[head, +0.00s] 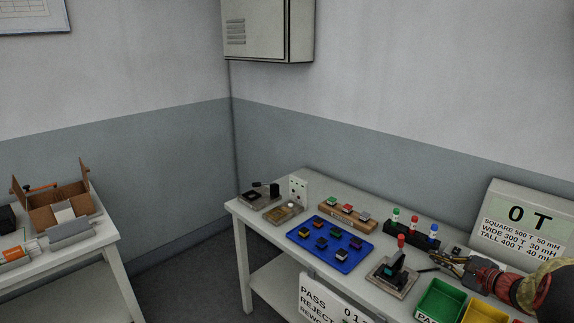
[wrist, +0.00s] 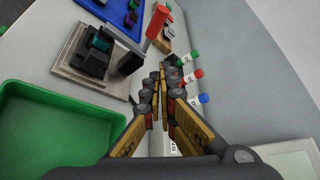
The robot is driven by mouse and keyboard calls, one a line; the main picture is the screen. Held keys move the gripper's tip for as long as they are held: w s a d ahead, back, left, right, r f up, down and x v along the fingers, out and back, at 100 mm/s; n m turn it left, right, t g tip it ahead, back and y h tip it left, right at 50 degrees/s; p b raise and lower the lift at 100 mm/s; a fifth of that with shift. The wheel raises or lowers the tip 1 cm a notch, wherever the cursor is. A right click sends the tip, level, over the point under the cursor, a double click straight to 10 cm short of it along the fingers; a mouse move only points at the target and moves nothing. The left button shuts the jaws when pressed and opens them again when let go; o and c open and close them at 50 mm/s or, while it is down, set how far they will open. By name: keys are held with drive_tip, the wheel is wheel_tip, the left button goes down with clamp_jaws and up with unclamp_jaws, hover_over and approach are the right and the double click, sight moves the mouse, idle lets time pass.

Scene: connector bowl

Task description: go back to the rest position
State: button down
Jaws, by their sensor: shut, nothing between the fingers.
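My gripper (head: 452,262) is above the right part of the bench in the head view, between the black fixture and the sign panel. In the wrist view its two fingers (wrist: 161,75) are together, with nothing held between them. The arm comes in from the right edge of the head view. The black fixture on a grey plate (head: 393,275) has a red-topped lever and a teal part in it. It also shows at the upper left of the wrist view (wrist: 93,52). The fingertips appear apart from it.
A green bin (head: 440,301) and a yellow bin (head: 484,312) stand near the gripper. A blue tray (head: 318,256) holds several small coloured connectors. A black rack with red, green and blue-capped bottles (head: 413,235) stands behind. A display panel (head: 520,222) reads "0 T". A side table (head: 108,238) holds an open cardboard box.

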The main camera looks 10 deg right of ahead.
drive_tip(key=a+r+n+g+y, duration=0.2)
drive_tip(key=a+r+n, duration=0.1)
drive_tip(key=a, duration=0.5)
drive_tip(key=a+r+n+g+y, duration=0.1)
drive_tip(key=a+r+n, duration=0.15)
drive_tip(key=a, duration=0.65)
drive_tip(key=s+a+r+n+g, duration=0.2)
drive_tip(key=s+a+n, duration=0.25)
drive_tip(key=a, duration=0.55)
drive_tip(key=s+a+r+n+g, duration=0.2)
drive_tip(key=s+a+n+g, duration=0.15)
drive_tip(key=s+a, duration=0.4)
drive_tip(key=s+a+n+h, duration=0.2)
drive_tip(key=s+n, duration=0.3)
drive_tip(key=s, duration=0.3)
drive_tip(key=s+a+n+h, duration=0.3)
drive_tip(key=s+a+n, duration=0.1)
drive_tip(key=s, duration=0.4)
drive_tip(key=shift+s+a+n, duration=0.25)
drive_tip(key=shift+a+n, duration=0.05)
drive_tip(key=shift+n, duration=0.05)
drive_tip(key=shift+d+r, duration=0.1)
drive_tip(key=shift+r, duration=0.05)
